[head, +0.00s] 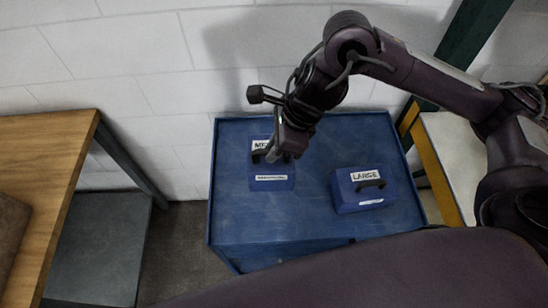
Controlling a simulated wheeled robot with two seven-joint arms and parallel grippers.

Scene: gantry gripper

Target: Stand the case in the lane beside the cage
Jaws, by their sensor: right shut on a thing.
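A blue case (258,184) with a white top label beginning "ME" is at the left of a blue cabinet's top. My right gripper (274,156) reaches down onto it from above and is shut on its dark handle. The gripper hides part of the handle and the label. I cannot tell whether the case rests on the top or is slightly raised. A second blue case (346,192), labelled "LARGE", lies to the right with its dark handle up. No cage or lane can be made out. My left gripper is not in view.
The blue cabinet (228,222) has a raised rim and bare room in front of and between the cases. A wooden table (50,135) stands left, with a low grey surface (100,255) beside it. A yellow-edged bench (428,160) stands right. A white block wall is behind.

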